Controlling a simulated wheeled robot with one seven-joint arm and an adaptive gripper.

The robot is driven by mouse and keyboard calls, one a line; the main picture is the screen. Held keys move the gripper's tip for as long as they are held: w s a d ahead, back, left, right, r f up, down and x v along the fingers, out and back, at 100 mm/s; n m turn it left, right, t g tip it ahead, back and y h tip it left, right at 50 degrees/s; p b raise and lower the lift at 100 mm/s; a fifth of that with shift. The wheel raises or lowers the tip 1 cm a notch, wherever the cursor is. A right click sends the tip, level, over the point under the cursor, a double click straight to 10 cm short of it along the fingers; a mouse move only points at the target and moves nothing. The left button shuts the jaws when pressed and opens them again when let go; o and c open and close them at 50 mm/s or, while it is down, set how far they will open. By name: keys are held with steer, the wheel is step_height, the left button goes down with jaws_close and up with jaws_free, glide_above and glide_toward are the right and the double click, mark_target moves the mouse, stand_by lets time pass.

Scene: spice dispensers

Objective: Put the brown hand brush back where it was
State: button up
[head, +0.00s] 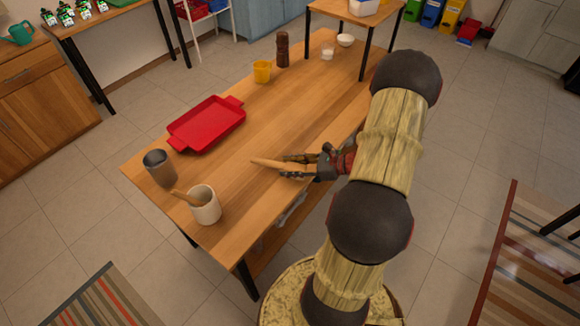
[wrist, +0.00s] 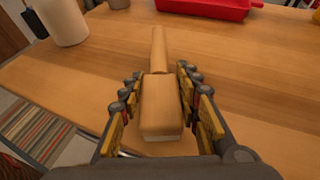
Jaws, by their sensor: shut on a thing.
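The brown hand brush (wrist: 161,100) is between the two fingers of my gripper (wrist: 157,98) in the wrist view, with its handle pointing away from me and a pale strip showing under its near end. In the head view my gripper (head: 300,166) is over the right side of the wooden table (head: 160,211). It is shut on the brush, whose handle (head: 266,163) points left. I cannot tell whether the brush touches the tabletop.
A red tray (head: 207,123) lies left of my gripper. A grey cup (head: 159,167) and a white crock (head: 205,205) holding a wooden utensil stand at the near left end. A yellow cup (head: 262,71) and a brown mill (head: 282,49) stand farther back. The middle of the table is clear.

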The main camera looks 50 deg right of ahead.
steer(key=shift+f, duration=0.25)
steer(key=o, duration=1.3)
steer(key=shift+o, duration=0.3)
steer(key=v, duration=1.2)
steer(key=shift+d+f, duration=0.1)
steer(key=shift+f, duration=0.05)
